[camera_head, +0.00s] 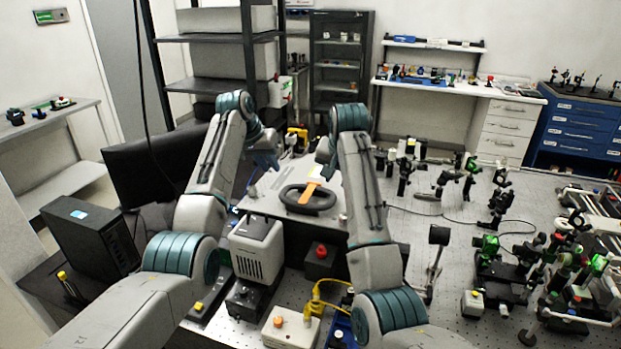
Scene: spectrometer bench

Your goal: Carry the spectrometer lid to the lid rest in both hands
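A pale flat panel (270,207), which looks like the spectrometer lid, lies level between my two arms at the middle of the bench. A black rounded ring (295,207) with an orange strip (309,193) across it sits on the panel. My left gripper (268,166) points down near the panel's far left part. My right gripper (328,172) points down near its far right part, beside the ring. Both fingertips are too small and partly hidden to show whether they are open or touch the panel. I cannot make out a lid rest for certain.
A grey vented box (257,257), a box with a red button (320,259) and a white box with yellow cable (289,328) stand in front of the panel. Optics posts (497,196) crowd the right of the bench. A dark monitor (155,168) stands at left.

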